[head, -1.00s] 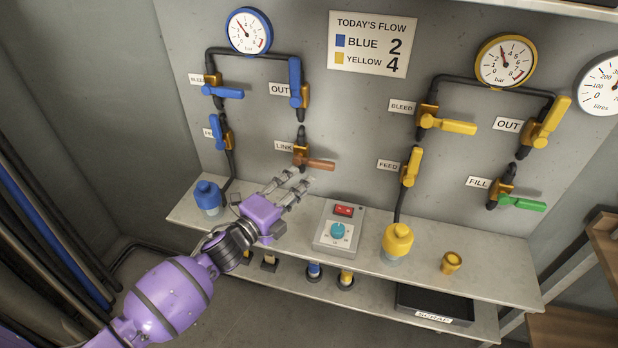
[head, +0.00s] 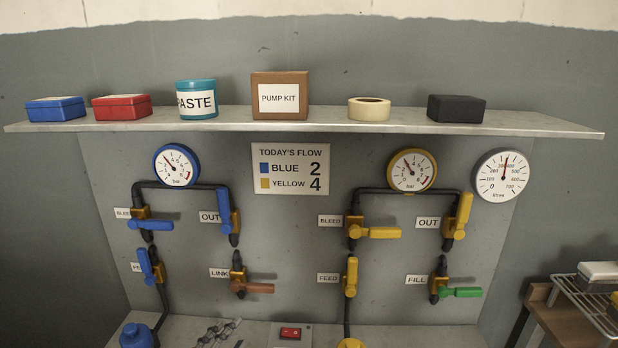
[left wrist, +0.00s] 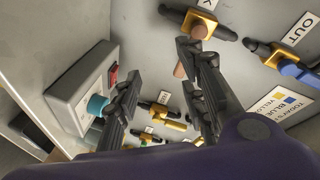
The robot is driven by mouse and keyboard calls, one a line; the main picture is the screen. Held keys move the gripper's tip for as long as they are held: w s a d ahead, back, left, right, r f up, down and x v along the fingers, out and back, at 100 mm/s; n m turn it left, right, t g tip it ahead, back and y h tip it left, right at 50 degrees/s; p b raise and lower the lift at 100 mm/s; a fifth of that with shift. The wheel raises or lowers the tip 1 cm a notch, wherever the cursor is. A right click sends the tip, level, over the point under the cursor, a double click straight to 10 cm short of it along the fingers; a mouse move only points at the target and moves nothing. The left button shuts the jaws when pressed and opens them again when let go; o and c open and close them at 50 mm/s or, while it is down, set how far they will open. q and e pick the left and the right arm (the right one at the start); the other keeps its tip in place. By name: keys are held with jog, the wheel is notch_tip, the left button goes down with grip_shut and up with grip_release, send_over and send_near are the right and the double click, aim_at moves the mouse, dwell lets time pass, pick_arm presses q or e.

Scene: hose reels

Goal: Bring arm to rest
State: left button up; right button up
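My left gripper (head: 220,330) shows at the bottom edge of the head view, below and left of the LINK valve (head: 238,276) with its brown handle (head: 258,287). Only its grey fingers show there; the rest is cut off. In the left wrist view the fingers of the left gripper (left wrist: 160,75) are spread apart with nothing held between them. The brown handle (left wrist: 179,70) shows past the fingers in that view; I cannot tell whether they touch it. My right gripper is in neither view.
The panel carries blue valves (head: 152,225), yellow valves (head: 380,233) and a green FILL handle (head: 461,292). A shelf (head: 235,114) with boxes crosses above. A wooden stand (head: 562,318) is at right.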

pick_arm(q)
jog(key=s+f+n+g+y+p, duration=0.1)
jog(key=s+f+n, duration=0.4)
jog(key=s, duration=0.7)
jog(key=s+f+n+g+y+p, duration=0.1)
jog(key=s+f+n, duration=0.4)
jog(key=s, duration=0.8)
jog(key=s+f+n+g+y+p, duration=0.1)
jog(key=s+f+n+g, duration=0.4)
jog(key=s, duration=0.8)
notch_tip(320, 180, down, 3)
jog(key=shift+a+r+y, duration=0.1)
jog(key=shift+a+y, duration=0.2)
jog(key=shift+y, duration=0.4)
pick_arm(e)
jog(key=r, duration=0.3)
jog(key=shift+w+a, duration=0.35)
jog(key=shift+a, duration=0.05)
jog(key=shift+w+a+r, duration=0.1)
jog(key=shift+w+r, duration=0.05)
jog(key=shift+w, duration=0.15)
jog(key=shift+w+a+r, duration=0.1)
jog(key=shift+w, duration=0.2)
